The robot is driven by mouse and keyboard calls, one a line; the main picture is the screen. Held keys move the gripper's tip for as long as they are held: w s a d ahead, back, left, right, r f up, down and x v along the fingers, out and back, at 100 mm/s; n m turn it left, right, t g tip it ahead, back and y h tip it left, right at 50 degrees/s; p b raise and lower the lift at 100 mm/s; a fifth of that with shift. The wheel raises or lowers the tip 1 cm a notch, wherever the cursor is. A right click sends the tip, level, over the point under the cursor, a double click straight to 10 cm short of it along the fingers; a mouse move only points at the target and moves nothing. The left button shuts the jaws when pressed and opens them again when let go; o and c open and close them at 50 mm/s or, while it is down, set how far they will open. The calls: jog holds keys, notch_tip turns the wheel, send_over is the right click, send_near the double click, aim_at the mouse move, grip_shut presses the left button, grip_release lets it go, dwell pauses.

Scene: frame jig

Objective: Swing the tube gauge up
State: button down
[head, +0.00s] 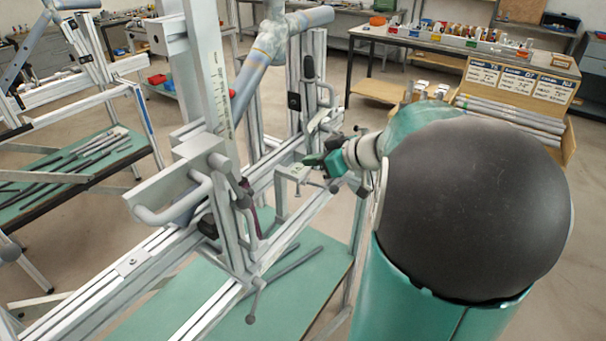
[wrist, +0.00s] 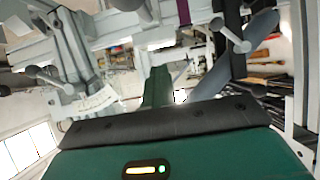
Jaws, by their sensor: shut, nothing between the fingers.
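My gripper (head: 318,164) is shut and empty beside the jig's right part, close to a small pale bracket plate (head: 291,172). It also shows in the wrist view as a narrow dark green shape (wrist: 157,88) pointing into the jig. I cannot tell for certain which part is the tube gauge. A pale curved plate with fine marks (wrist: 97,103) hangs at the left in the wrist view, apart from my fingers. A pale slanted piece (head: 318,120) stands just above my gripper in the head view. Contact with the fingers is not clear.
The jig's aluminium rails (head: 120,275) run across the left. An upright post with a scale (head: 212,75) and a blue-grey tube (head: 250,75) rise behind. Clamp handles (head: 255,300) stick out nearby. Dark rods (head: 297,260) lie on the green lower shelf (head: 205,300).

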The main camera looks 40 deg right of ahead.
aim_at(301, 171)
jog(key=shift+w+a+r, duration=0.25)
jog(key=shift+w+r, duration=0.45)
jog(key=shift+r, duration=0.2)
jog(key=shift+w, duration=0.1)
jog(key=shift+w+a+r, duration=0.3)
jog(key=shift+w+r, duration=0.4)
jog(key=shift+w, duration=0.1)
jog(key=shift+w+a+r, duration=0.2)
jog(key=shift+w+r, duration=0.1)
jog(key=shift+w, duration=0.2)
jog(key=shift+w+a+r, duration=0.15)
jog(key=shift+w+r, duration=0.15)
jog(key=shift+w, duration=0.15)
